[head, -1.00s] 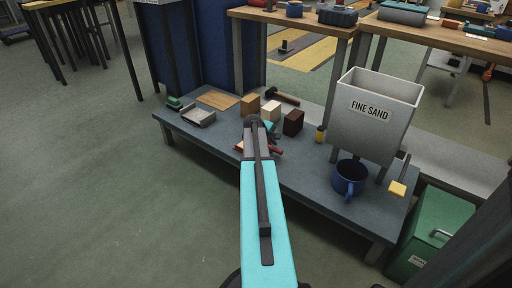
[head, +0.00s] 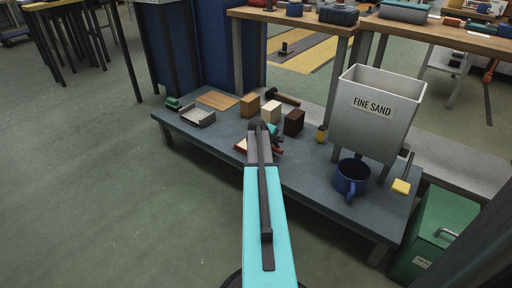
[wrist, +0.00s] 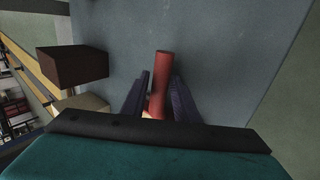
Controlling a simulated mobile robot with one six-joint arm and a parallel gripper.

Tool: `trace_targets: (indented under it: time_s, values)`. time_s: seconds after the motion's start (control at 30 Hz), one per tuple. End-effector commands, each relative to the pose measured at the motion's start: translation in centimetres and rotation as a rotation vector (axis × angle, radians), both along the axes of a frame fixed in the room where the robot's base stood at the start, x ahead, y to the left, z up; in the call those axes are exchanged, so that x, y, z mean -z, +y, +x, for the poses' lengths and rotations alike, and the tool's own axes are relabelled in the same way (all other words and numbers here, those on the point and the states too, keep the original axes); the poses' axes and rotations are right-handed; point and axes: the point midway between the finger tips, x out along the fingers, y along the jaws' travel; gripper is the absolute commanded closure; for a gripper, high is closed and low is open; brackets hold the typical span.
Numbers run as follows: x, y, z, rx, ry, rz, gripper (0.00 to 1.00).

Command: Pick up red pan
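The red pan shows in the wrist view as a red handle (wrist: 162,68) pointing away over the grey-blue bench top. A small part of red (head: 276,151) shows beside my arm in the head view; the arm hides most of it. My gripper (wrist: 160,78) is low over the bench, with one dark finger on each side of the handle. The fingers look apart, with narrow gaps to the handle. The rest of the pan is hidden behind my wrist.
A dark brown block (head: 293,121), a white block (head: 270,110) and a tan block (head: 249,105) stand just behind. A hammer (head: 285,98), a grey tray (head: 198,117), a blue mug (head: 351,178) and the fine sand hopper (head: 375,120) share the bench (head: 310,185).

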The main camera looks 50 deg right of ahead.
Motion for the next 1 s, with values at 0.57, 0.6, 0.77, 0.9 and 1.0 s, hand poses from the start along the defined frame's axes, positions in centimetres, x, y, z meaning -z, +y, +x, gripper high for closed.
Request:
trace_targets:
  time_s: [0.57,0.6,0.77,0.9,1.0]
  values:
    - [-0.1,0.0,0.0,0.001,-0.001,-0.001,1.0]
    - [0.0,0.0,0.0,0.001,-0.001,-0.001,1.0]
    - [-0.2,0.0,0.0,0.001,-0.001,-0.001,1.0]
    - [-0.7,0.0,0.0,0.0,-0.001,-0.001,1.0]
    - [-1.4,0.0,0.0,0.0,-0.001,-0.001,1.0]
